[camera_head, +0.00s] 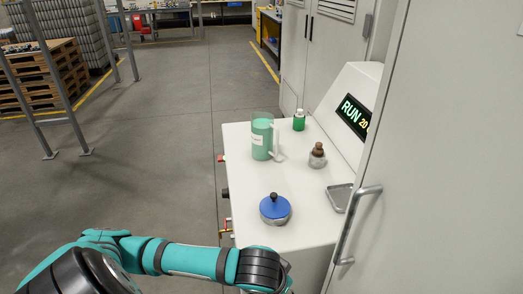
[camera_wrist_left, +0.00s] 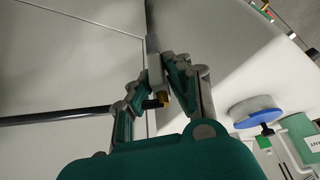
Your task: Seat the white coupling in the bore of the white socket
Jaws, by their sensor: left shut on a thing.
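My left gripper (camera_wrist_left: 156,72) is shut on a small pale piece (camera_wrist_left: 155,62), which looks like the white coupling. A brass-coloured part (camera_wrist_left: 163,98) shows at its near end. The fingers hide much of the piece. In the left wrist view it is in front of pale panels of the machine. In the head view my left arm reaches in along the bottom, and its gripper is out of sight beyond the lower edge. I cannot make out the white socket or its bore in either view. My right gripper is not in view.
The white worktop (camera_head: 240,190) holds a blue-lidded tin (camera_head: 275,209), a green jug (camera_head: 262,138), a green bottle (camera_head: 299,120), a brown-topped grey item (camera_head: 317,156) and a metal tray (camera_head: 340,197). Valves (camera_head: 225,228) stick out from its left side. A handled door (camera_head: 358,225) stands at right.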

